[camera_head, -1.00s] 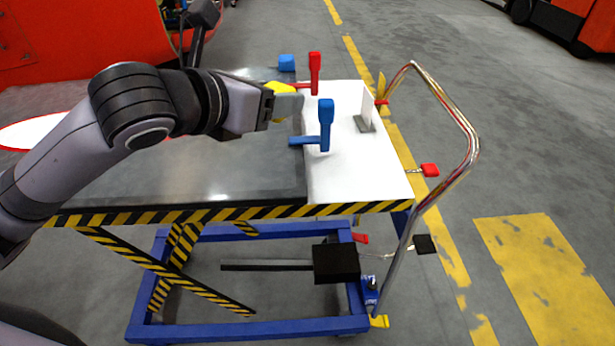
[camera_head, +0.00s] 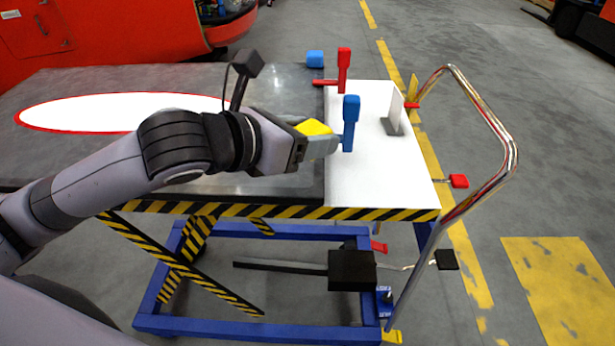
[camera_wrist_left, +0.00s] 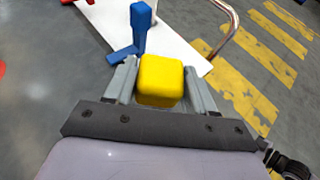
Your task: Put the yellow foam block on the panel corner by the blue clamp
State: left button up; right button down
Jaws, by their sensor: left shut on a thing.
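My left gripper (camera_head: 322,143) is shut on the yellow foam block (camera_head: 314,127). In the left wrist view the block (camera_wrist_left: 160,80) sits between the two grey fingers (camera_wrist_left: 160,88). The blue clamp (camera_head: 350,122) stands upright near the left edge of the white panel (camera_head: 375,175), just right of my fingertips in the head view. The clamp's lower part is partly hidden by my gripper there. In the left wrist view the clamp (camera_wrist_left: 140,28) and part of the panel (camera_wrist_left: 185,48) are beyond the block. Whether the block touches the panel cannot be told. My right gripper is not in view.
A red clamp (camera_head: 343,72) and a blue block (camera_head: 315,59) are at the table's far side. A grey bracket (camera_head: 394,118) stands on the panel. A curved metal handle (camera_head: 490,120) rises at the cart's right end. The panel's front part is clear.

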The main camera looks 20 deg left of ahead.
aim_at(307, 188)
pick_arm(q)
jog(key=shift+f+b, duration=0.6)
jog(key=shift+f, duration=3.05)
jog(key=shift+f, duration=0.15)
jog(key=o, duration=1)
jog(key=shift+r, duration=0.25)
